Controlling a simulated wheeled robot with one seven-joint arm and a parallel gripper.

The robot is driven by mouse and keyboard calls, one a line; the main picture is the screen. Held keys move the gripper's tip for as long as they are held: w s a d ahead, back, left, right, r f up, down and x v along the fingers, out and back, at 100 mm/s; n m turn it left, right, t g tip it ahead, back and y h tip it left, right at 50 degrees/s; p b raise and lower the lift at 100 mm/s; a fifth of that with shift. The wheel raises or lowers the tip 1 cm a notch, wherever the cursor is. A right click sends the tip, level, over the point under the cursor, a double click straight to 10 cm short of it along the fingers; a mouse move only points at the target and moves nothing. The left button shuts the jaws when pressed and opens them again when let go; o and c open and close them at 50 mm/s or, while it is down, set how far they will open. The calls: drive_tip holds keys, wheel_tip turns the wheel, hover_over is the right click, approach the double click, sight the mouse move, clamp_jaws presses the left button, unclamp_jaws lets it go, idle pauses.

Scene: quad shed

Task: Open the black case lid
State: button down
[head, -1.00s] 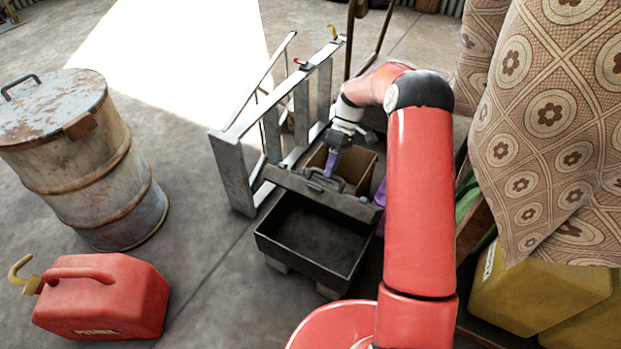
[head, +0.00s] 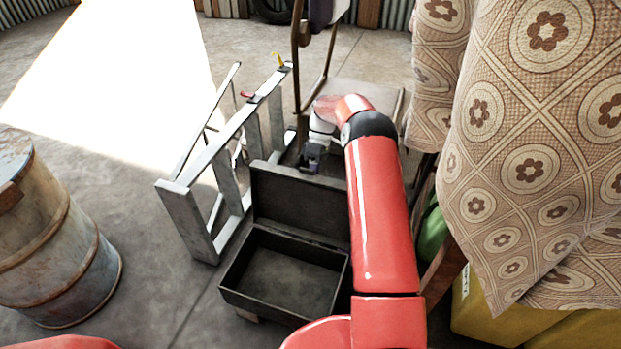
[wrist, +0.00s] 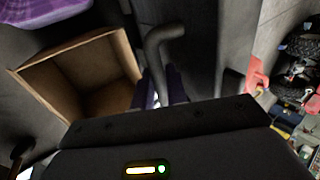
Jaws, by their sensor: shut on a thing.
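The black case (head: 230,290) sits low on the right of the steel frame, with its empty inside in view. Its lid (head: 290,205) stands about upright along the back edge. My gripper (head: 311,158) is at the lid's top edge, partly hidden behind it. In the wrist view my gripper (wrist: 165,88) is shut on the lid's grey curved handle (wrist: 158,45), with purple fingers on both sides of it. In the head view the handle is hidden.
A steel frame (head: 198,215) stands close on the left. A rusty drum (head: 60,240) is farther left. A patterned cloth (head: 520,150) hangs on the right above yellow containers (head: 490,310). An open cardboard box (wrist: 75,75) shows in the wrist view.

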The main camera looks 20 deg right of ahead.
drive_tip(key=shift+w+d+f, duration=0.2)
drive_tip(key=shift+d+f, duration=0.25)
drive_tip(key=shift+f, duration=0.2)
drive_tip(key=shift+w+d, duration=0.1)
drive_tip(key=c, duration=1.4)
unclamp_jaws()
drive_tip(key=shift+w+d+f, duration=0.1)
drive_tip(key=v, duration=0.8)
drive_tip(key=shift+a, duration=0.25)
